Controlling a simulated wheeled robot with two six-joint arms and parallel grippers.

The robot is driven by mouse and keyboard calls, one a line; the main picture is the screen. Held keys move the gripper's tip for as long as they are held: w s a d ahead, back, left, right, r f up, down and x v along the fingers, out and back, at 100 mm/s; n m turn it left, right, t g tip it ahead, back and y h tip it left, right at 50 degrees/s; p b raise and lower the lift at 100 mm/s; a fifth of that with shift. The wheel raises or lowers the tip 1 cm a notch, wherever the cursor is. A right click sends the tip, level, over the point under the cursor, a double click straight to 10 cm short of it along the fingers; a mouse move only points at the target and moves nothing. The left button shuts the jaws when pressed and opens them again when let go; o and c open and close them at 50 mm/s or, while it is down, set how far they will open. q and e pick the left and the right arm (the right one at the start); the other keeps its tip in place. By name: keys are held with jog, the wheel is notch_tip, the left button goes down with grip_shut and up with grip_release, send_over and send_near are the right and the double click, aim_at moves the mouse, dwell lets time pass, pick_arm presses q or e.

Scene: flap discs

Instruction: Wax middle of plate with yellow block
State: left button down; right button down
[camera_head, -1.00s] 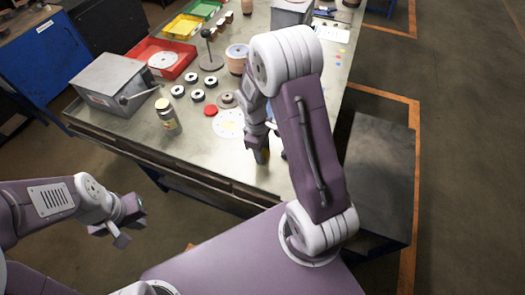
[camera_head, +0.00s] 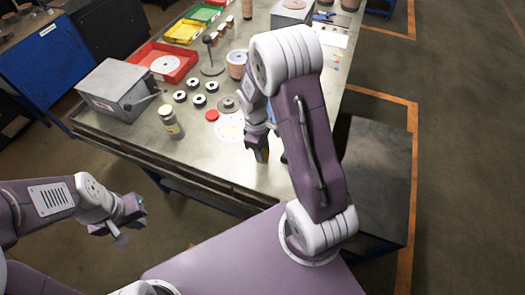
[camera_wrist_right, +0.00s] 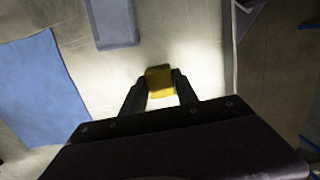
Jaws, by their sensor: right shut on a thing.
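My right gripper (camera_head: 262,154) is shut on the yellow block (camera_wrist_right: 160,80). In the right wrist view the block sits between the two dark fingertips. In the head view only a small bit of yellow shows at the gripper's tip, over the front part of the metal table (camera_head: 215,160). A flat white round disc with small marks (camera_head: 229,128), which may be the plate, lies left of this gripper and is partly hidden by the arm. My left gripper (camera_head: 121,238) is off the table at lower left. Its fingers are too small to read.
A jar (camera_head: 171,122) stands near the table's front edge. A red tray (camera_head: 165,64) is behind. The right wrist view shows a blue sheet (camera_wrist_right: 38,90).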

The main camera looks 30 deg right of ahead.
aim_at(264, 153)
jog(key=shift+r+p, duration=2)
jog(key=shift+r, duration=0.4)
jog(key=shift+f, duration=0.1)
jog(key=shift+w+a+r+b, duration=0.3)
jog(key=shift+w+a+r, duration=0.4)
jog(key=shift+w+a, duration=0.05)
jog(key=a+m, duration=0.1)
jog(key=m, duration=0.1)
jog(key=s+r+m, duration=0.1)
jog(key=m, duration=0.2)
jog(key=a+r+m, duration=0.1)
jog(key=m, duration=0.2)
jog(key=shift+s+a+r+y, duration=0.25)
jog(key=shift+a+y, duration=0.1)
jog(key=shift+y, duration=0.05)
